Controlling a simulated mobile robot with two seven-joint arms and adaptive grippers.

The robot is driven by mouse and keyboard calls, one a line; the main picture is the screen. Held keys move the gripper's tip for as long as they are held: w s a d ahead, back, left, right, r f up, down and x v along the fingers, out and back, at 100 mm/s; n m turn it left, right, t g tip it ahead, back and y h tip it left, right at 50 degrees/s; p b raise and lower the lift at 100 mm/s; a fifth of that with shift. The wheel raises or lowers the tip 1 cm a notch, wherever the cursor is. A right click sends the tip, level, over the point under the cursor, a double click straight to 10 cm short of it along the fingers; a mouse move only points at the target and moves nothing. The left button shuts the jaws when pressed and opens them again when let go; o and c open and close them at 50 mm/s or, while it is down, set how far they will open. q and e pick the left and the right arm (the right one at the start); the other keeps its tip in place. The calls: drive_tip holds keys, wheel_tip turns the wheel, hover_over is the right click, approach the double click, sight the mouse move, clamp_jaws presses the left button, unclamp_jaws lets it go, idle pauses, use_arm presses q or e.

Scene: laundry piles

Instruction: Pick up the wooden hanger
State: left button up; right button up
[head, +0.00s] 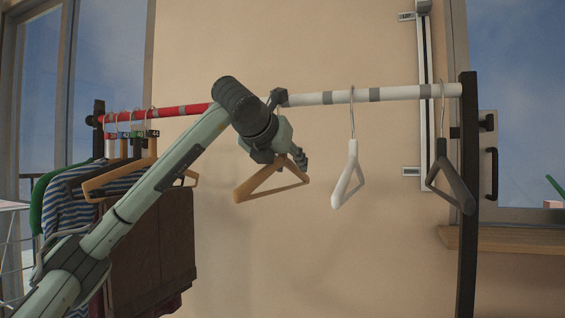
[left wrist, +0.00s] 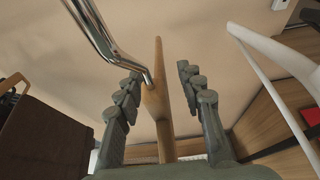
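A wooden hanger (head: 272,191) hangs near the middle of the clothes rail, below my left gripper (head: 296,157) in the head view. In the left wrist view, the wooden hanger (left wrist: 157,105) runs between the two fingers of the left gripper (left wrist: 160,78). Its metal hook (left wrist: 103,38) passes near the left finger. The fingers are apart, with a visible gap on the right side of the wood. Whether the left finger touches it is unclear. The gripper hides the hanger's top in the head view. My right gripper is not in view.
A white hanger (head: 346,180) and a dark hanger (head: 450,180) hang to the right on the rail (head: 400,93). Another wooden hanger (head: 103,179) hangs among clothes at the left. The rack's black post (head: 468,200) stands at the right. The wall is behind.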

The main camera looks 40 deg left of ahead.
use_arm(q)
drive_tip(key=shift+c, duration=0.6)
clamp_jaws()
drive_tip(key=shift+r, duration=1.5)
drive_tip(key=shift+s+d+r, duration=0.1)
drive_tip(key=shift+s+r, duration=0.1)
drive_tip(key=shift+r, duration=0.1)
drive_tip(key=b, duration=0.2)
hover_over(248, 181)
drive_tip(key=w, duration=0.1)
drive_tip(key=shift+w+a+r, duration=0.1)
drive_tip(key=shift+w+a, duration=0.1)
drive_tip(key=shift+a, duration=0.05)
drive_tip(key=shift+s+d+p, duration=0.2)
drive_tip(key=shift+s+p, duration=0.1)
drive_tip(key=shift+s, duration=0.4)
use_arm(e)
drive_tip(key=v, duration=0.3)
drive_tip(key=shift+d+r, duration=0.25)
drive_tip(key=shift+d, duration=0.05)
use_arm(q)
drive_tip(key=shift+f, duration=0.2)
